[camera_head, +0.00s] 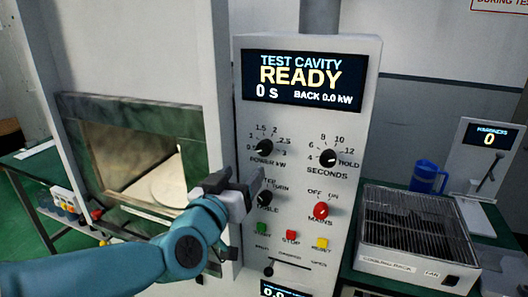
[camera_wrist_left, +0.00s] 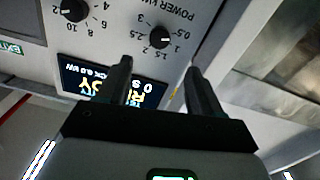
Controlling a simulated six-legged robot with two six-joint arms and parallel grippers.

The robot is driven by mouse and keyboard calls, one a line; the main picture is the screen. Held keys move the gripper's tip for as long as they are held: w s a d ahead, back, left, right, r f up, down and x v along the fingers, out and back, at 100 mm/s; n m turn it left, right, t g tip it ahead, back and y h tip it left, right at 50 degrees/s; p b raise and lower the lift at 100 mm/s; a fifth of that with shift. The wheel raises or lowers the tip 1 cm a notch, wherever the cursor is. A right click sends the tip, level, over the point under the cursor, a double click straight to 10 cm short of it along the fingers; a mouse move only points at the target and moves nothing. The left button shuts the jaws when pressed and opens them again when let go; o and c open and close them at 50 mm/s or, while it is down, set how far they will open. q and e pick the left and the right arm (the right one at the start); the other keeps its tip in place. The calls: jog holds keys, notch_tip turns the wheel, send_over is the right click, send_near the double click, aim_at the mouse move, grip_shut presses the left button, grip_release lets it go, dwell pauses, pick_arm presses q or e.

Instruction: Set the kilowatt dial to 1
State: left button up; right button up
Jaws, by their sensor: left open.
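The kilowatt dial (camera_head: 264,147) is a black knob labelled POWER kW on the upright control panel. It also shows in the left wrist view (camera_wrist_left: 159,37), just beyond the fingertips. Its white mark points towards the low numbers, near 0.5 to 1; I cannot tell exactly which. My left gripper (camera_head: 257,184) is open and empty in front of the panel, below the dial in the head view. In the wrist view its two fingers (camera_wrist_left: 160,70) are spread apart, with the dial between their lines and not touched. My right gripper is not in view.
The seconds dial (camera_head: 328,158) is right of the kilowatt dial. The turntable knob (camera_head: 264,198) and red mains knob (camera_head: 321,210) are below. The display (camera_head: 304,80) reads READY, 0 s, 0.0 kW.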

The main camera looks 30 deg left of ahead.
aim_at(263, 150)
pick_arm(q)
jog(key=p+x, duration=0.2)
jog(key=x, duration=1)
jog(key=c, duration=1.1)
